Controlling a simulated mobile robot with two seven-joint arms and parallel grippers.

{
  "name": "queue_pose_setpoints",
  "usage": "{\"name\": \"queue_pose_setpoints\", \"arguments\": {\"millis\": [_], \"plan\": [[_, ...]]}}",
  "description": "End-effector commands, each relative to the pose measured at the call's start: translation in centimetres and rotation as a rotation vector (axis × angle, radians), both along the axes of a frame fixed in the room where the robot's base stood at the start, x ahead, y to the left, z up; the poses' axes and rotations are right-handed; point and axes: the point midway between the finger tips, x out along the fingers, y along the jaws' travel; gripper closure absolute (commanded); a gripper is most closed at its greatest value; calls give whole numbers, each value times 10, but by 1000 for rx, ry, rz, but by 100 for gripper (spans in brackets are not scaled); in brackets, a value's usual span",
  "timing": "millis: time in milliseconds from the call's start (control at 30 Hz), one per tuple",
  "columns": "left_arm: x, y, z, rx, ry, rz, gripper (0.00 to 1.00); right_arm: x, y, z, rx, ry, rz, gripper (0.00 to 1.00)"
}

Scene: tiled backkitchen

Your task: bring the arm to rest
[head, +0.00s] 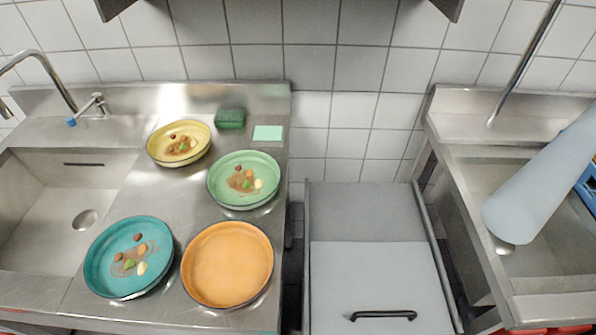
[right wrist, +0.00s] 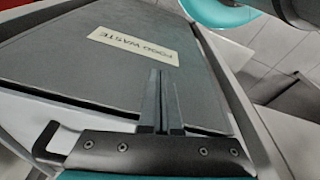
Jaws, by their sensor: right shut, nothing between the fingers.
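My right gripper (right wrist: 161,90) shows in the right wrist view, with its two fingers together and nothing between them. It points over a dark grey panel (right wrist: 95,75) with a pale label (right wrist: 133,46) reading FOOD WASTE. I cannot tell whether the fingers touch the panel. In the head view neither gripper shows.
On the left counter stand a yellow bowl (head: 153,149), a green bowl (head: 217,185) and a teal bowl (head: 95,270), all with food scraps, and an empty orange bowl (head: 227,265). A green sponge (head: 230,118) lies behind. A grey bin (head: 375,275) stands between the counters.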

Motion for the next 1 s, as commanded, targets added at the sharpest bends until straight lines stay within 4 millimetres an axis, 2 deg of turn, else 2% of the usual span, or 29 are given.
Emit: {"name": "queue_pose_setpoints", "arguments": {"millis": [33, 100, 300, 433, 533, 700, 1000], "plan": [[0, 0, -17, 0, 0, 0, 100, -11, -1, -33, -2, 16, 2, 100], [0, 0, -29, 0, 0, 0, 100, -25, -3, -63, -3, 27, 5, 100], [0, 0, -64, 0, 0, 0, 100, -73, -12, -143, -8, 62, 13, 100], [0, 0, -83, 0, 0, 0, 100, -104, -17, -181, -12, 80, 17, 100], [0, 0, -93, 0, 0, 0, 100, -122, -21, -200, -13, 90, 20, 100], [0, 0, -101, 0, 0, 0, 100, -140, -25, -213, -14, 98, 23, 100], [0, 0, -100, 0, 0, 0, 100, -142, -25, -212, -15, 99, 23, 100]]}}
